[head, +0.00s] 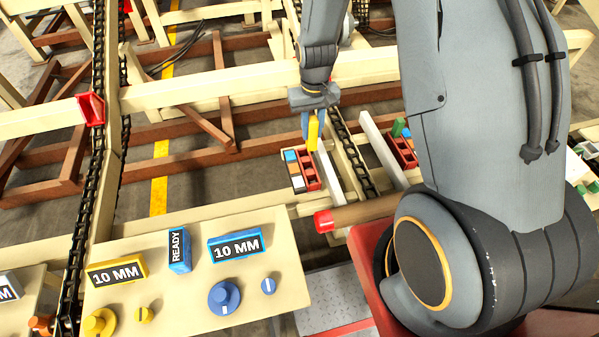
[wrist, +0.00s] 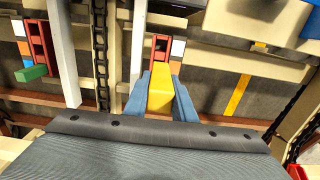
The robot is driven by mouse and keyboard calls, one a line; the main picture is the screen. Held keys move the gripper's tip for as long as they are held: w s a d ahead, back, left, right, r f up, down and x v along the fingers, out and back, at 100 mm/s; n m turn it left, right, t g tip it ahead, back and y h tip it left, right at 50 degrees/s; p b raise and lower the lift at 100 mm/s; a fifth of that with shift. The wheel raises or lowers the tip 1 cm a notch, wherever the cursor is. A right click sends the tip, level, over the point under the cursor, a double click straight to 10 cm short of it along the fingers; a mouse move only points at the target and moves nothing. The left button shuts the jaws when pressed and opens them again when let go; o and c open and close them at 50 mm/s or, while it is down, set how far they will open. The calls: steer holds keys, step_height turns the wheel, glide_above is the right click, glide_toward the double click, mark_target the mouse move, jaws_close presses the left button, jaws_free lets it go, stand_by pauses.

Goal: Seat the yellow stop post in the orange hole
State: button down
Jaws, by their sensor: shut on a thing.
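My gripper (head: 309,124) is shut on the yellow stop post (head: 313,131). In the wrist view the post (wrist: 160,94) sits between the two blue fingers and covers what lies straight behind it. In the head view the post hangs just above and behind a red rack (head: 309,171) with dark openings and a strip of coloured patches along its left side. Part of this red rack (wrist: 160,46) shows past the post in the wrist view, beside a white patch. I cannot tell from these frames which opening is the orange hole.
A second red rack (head: 402,149) stands to the right with a green post (head: 398,127) at it; its orange patch (wrist: 24,48) shows in the wrist view. Pale rails and a chain (head: 354,155) run between the racks. A control panel (head: 190,290) stands front left.

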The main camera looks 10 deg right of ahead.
steer(key=shift+w+a+f, duration=0.1)
steer(key=shift+w+f, duration=0.15)
steer(key=shift+f, duration=0.05)
steer(key=w+f, duration=0.1)
steer(key=f, duration=0.4)
steer(key=w+f+b, duration=0.1)
steer(key=f, duration=0.5)
steer(key=w+f+b, duration=0.1)
steer(key=f, duration=0.4)
steer(key=shift+f, duration=0.4)
steer(key=shift+f, duration=0.2)
steer(key=c, duration=1.5)
jaws_free()
